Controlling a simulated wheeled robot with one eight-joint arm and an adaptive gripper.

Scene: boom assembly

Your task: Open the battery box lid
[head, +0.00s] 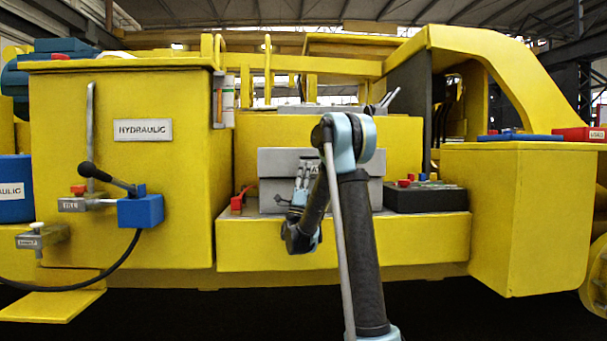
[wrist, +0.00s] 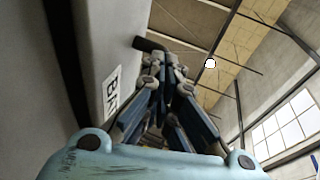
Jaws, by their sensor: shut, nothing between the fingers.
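The grey battery box (head: 361,196) stands on a yellow ledge in the middle of the head view, and its lid looks down. My arm crosses in front of it. My gripper (head: 308,160) is upright in front of the box's front face, by the partly hidden label. In the wrist view my gripper (wrist: 170,62) has its fingers together and empty. The box's grey face (wrist: 85,45) runs along the left there, with part of its white label (wrist: 112,95). A dark piece (wrist: 148,43) juts out from that face near the fingertips. I cannot tell whether the fingers touch it.
A black control box (head: 425,199) with coloured buttons stands right of the battery box. A red part (head: 237,203) sits to its left. The yellow hydraulic tank (head: 130,95) with a lever valve stands further left. The yellow ledge (head: 400,240) projects below the box.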

